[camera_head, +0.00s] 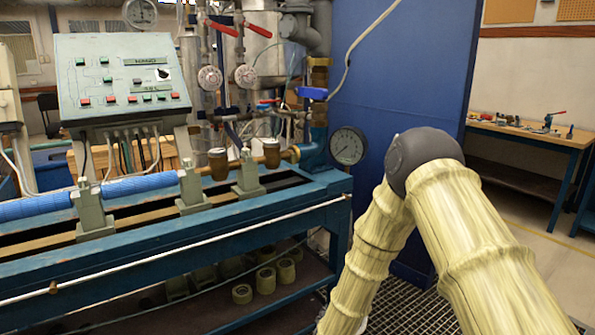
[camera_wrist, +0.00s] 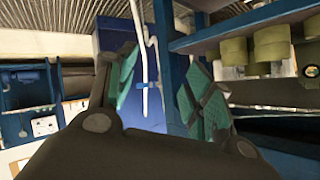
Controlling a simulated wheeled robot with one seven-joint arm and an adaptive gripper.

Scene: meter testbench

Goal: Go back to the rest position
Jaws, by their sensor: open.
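My gripper (camera_wrist: 160,95) shows in the wrist view with its two dark fingers and green pads spread apart. It is open, and nothing is between the pads. Behind the gap are a blue panel and a thin white pipe (camera_wrist: 143,55). In the head view my bent arm fills the right side, with its dark elbow joint at the top. My gripper is out of the head view.
A blue testbench (camera_head: 180,252) with a control box (camera_head: 122,82) stands at left. A round gauge (camera_head: 348,146), valves and pipes are close to my arm. A tall blue panel (camera_head: 395,65) stands behind it. A workbench (camera_head: 530,138) is at right. Grating floor (camera_head: 405,305) is clear.

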